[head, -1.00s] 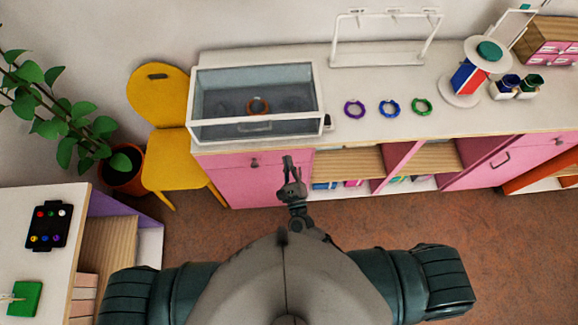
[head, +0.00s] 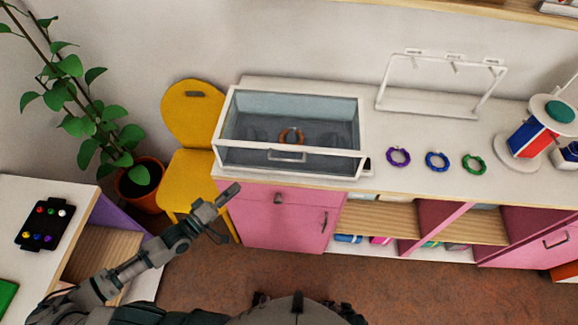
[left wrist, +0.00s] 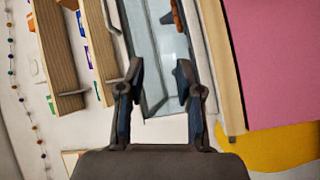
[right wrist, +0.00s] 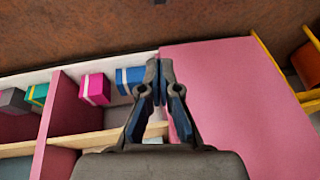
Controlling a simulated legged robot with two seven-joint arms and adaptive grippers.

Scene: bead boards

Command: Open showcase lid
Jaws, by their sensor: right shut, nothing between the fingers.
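The showcase (head: 340,172) is a glass box with a white frame on the white-topped cabinet. Its lid looks shut, and a small grey handle (head: 287,156) sits at its front edge. An orange ring (head: 291,137) lies inside on dark lining. My left gripper (head: 231,210) is open and empty, in front and to the left of the showcase in the head view, apart from it. The left wrist view shows its spread fingers (left wrist: 161,80) with the showcase glass (left wrist: 158,45) beyond. My right gripper (right wrist: 158,70) is shut and empty, with the cabinet front beyond it.
Purple (head: 398,157), blue (head: 437,162) and green (head: 473,163) rings lie right of the showcase, before a white rack (head: 430,107). A yellow chair (head: 190,115) and potted plant (head: 140,180) stand left. A side table (head: 25,260) is at lower left. Floor is clear.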

